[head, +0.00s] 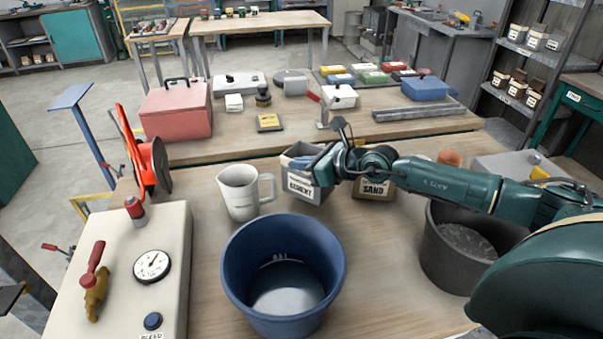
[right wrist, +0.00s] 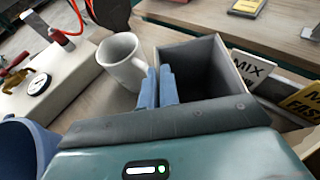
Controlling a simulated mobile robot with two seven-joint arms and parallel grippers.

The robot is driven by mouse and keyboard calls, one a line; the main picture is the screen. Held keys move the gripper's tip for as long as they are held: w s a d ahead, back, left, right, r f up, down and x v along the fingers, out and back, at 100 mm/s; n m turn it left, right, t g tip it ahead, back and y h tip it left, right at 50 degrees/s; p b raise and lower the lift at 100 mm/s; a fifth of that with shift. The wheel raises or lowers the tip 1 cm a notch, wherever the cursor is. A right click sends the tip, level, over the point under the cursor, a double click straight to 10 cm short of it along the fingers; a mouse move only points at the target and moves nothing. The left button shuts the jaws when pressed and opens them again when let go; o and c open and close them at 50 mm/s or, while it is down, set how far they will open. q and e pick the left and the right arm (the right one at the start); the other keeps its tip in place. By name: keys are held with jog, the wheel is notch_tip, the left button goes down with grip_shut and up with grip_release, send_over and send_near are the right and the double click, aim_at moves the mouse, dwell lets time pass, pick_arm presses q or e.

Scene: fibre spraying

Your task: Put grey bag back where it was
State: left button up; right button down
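The grey bag (head: 304,188) is an open-topped, box-like bag with a white CEMENT label. It is upright or slightly tilted at the middle of the near table; I cannot tell whether its base touches the wood. My right gripper (head: 302,163) reaches its rim from the right. In the right wrist view, the blue fingers (right wrist: 159,88) are close together at the left wall of the grey bag (right wrist: 205,70), with the wall seemingly pinched between them. The brown SAND bag (head: 373,189) stands just right of it, partly hidden by my arm. My left gripper is not in view.
A white jug (head: 243,192) stands close left of the grey bag. A blue bucket (head: 284,275) is in front, and a dark bucket (head: 462,245) is at right under my arm. A gauge box (head: 125,270) fills the left. MIX card (right wrist: 248,68) is beside the bag.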

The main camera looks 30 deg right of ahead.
aim_at(301, 199)
notch_tip(301, 199, down, 3)
jog(key=shift+r, duration=0.2)
jog(key=shift+f+p, duration=0.3)
jog(key=shift+f, duration=0.15)
jog(key=c, duration=1.6)
grip_release()
jog(key=shift+c, duration=0.2)
